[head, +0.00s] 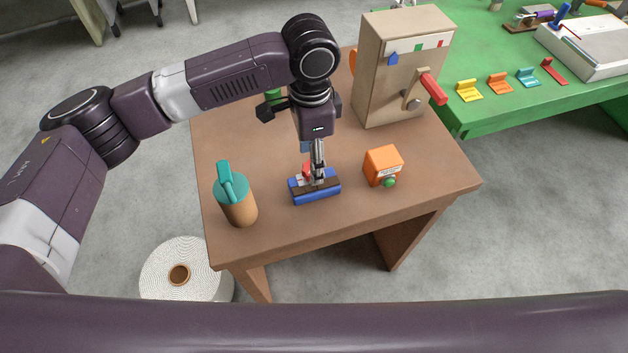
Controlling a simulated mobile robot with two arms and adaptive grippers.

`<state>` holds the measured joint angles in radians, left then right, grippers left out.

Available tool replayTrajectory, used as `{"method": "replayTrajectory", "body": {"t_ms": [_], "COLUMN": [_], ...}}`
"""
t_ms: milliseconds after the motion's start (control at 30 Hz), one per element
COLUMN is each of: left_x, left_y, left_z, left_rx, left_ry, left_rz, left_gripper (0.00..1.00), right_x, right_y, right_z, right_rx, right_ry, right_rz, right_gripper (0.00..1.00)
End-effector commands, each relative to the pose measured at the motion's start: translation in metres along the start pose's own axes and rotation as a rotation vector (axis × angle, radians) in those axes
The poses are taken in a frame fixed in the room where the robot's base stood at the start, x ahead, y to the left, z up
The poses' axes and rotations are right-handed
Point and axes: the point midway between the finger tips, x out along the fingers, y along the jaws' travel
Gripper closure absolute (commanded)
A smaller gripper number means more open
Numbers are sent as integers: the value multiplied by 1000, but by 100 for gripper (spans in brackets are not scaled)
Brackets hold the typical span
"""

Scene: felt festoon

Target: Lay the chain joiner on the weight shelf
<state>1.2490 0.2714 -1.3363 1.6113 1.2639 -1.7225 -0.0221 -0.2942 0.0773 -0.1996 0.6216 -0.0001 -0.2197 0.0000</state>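I cannot tell for sure which thing is the chain joiner. A blue block with a dark brown top (328,189) lies on the brown table, with a small red and grey part (308,171) at its top. My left gripper (318,178) points straight down over this block, its fingers close together at the block's top. Whether they hold anything is too small to tell. No thing in view is clearly the weight shelf. My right gripper is not in view.
The brown table (270,232) also bears a teal-topped tan canister (239,208), an orange box with a green knob (383,165) and a tall beige box with a red-handled crank (392,85). A white roll (185,285) stands on the floor. A green table (530,115) is at the right.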

Motion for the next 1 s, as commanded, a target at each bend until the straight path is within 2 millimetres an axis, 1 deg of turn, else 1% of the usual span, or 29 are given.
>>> {"method": "replayTrajectory", "body": {"t_ms": [33, 100, 233, 333, 533, 1000], "left_x": [6, 17, 34, 40, 41, 40], "left_y": [1, 2, 1, 1, 1, 1], "left_z": [1, 0, 0, 0, 0, 0], "left_rx": [-1, 0, 0, 1, 1, 1], "left_ry": [-3, -3, -2, 0, 1, 1], "left_rz": [2, 3, 1, 0, -1, -1], "left_gripper": [48, 48, 48, 48, 48, 99], "right_x": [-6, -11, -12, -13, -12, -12], "right_y": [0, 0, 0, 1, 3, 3], "right_z": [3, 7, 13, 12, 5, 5], "right_rx": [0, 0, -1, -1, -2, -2], "right_ry": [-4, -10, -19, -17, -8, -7], "right_rz": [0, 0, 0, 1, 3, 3], "right_gripper": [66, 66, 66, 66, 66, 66]}}
